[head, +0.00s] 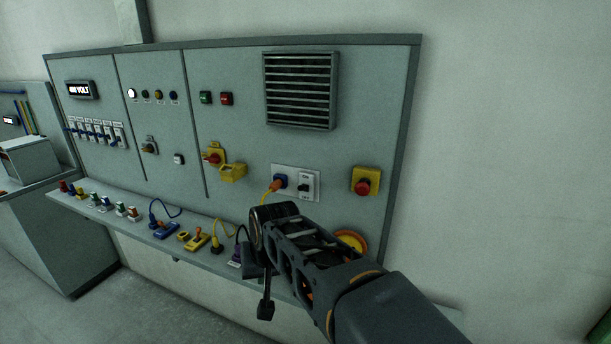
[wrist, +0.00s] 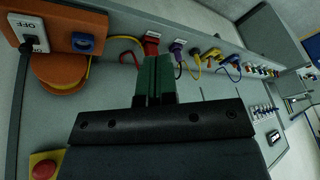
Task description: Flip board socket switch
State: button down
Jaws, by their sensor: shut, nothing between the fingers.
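The board socket panel, a white plate (head: 317,187), is on the right part of the grey board in the head view. It bears a blue socket (head: 281,181) with an orange plug (head: 275,185) in it. To their right is the socket switch, a black toggle (head: 304,187) under a small label too small to read. My gripper shows in the wrist view as green fingers (wrist: 155,80), shut and empty, pointing toward the ledge. In the head view my arm is below the socket panel, apart from the switch; the fingertips are not clear. The wrist view does not clearly show this switch.
An orange reel box (wrist: 112,24) stands on the ledge, with a blue socket (wrist: 83,42) and an OFF-marked switch (wrist: 30,33). A red emergency button (head: 366,186) is right of the socket panel. Several cabled plugs line the ledge (head: 137,224); a vent (head: 300,90) is above.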

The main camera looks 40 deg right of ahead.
jog(key=w+d+r+m+p, duration=0.1)
jog(key=w+d+r+m, duration=0.2)
jog(key=d+r, duration=0.3)
jog(key=w+d+r+m+t+h+p, duration=0.1)
jog(key=w+d+r+m, duration=0.3)
jog(key=d, duration=0.7)
jog(key=w+d+r+m+t+p, duration=0.1)
jog(key=w+d+r+m+p, duration=0.2)
jog(key=d+r+m, duration=0.2)
jog(key=d+r, duration=0.3)
jog(key=shift+w+d+h, duration=0.15)
jog(key=shift+w+h, duration=0.1)
jog(key=shift+h, duration=0.05)
jog(key=p, duration=0.2)
send_near(305, 186)
jog(key=shift+w+d+f, duration=0.3)
jog(key=shift+d, duration=0.25)
jog(key=shift+w+d+f, duration=0.3)
jog(key=shift+d+f, duration=0.05)
jog(key=shift+d, duration=0.15)
jog(key=shift+w+a+f+p, duration=0.3)
jog(key=shift+a+f, duration=0.1)
jog(key=shift+f, duration=0.15)
jog(key=shift+w+a+f+p, duration=0.25)
jog(key=shift+a+f, duration=0.15)
jog(key=shift+f, duration=0.2)
jog(key=shift+w+a+f, duration=0.25)
jog(key=shift+a+f, duration=0.05)
jog(key=shift+f, duration=0.2)
